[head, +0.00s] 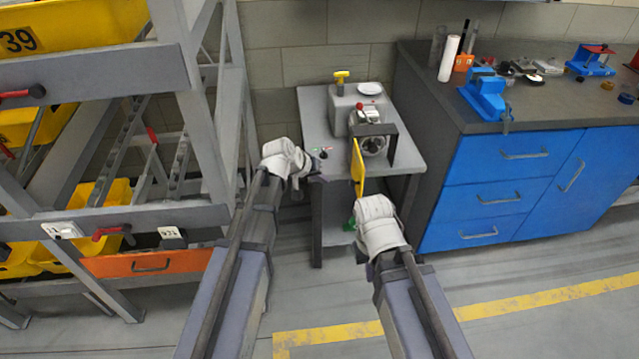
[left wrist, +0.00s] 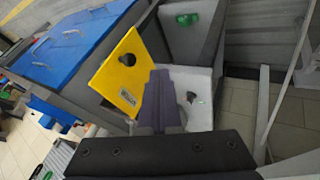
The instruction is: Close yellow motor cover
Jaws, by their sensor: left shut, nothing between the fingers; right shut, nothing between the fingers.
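The yellow motor cover (head: 358,167) is a flat plate standing upright and edge-on at the front left of the grey motor (head: 372,140), swung out from it. The motor sits on a small grey table (head: 405,162). My left gripper (head: 318,178) is shut and empty at the table's front left, left of the cover. Its closed fingers (left wrist: 160,92) overlap the cover's edge in the left wrist view; contact cannot be told. My right gripper (head: 372,205) is just below the cover, its fingertips largely hidden.
A blue cabinet (head: 500,185) with a dark worktop stands to the right, carrying a blue vise (head: 486,95). A grey rack (head: 205,120) with yellow bins stands close on the left. A dark bracket (head: 391,150) stands beside the motor. Floor in front is clear.

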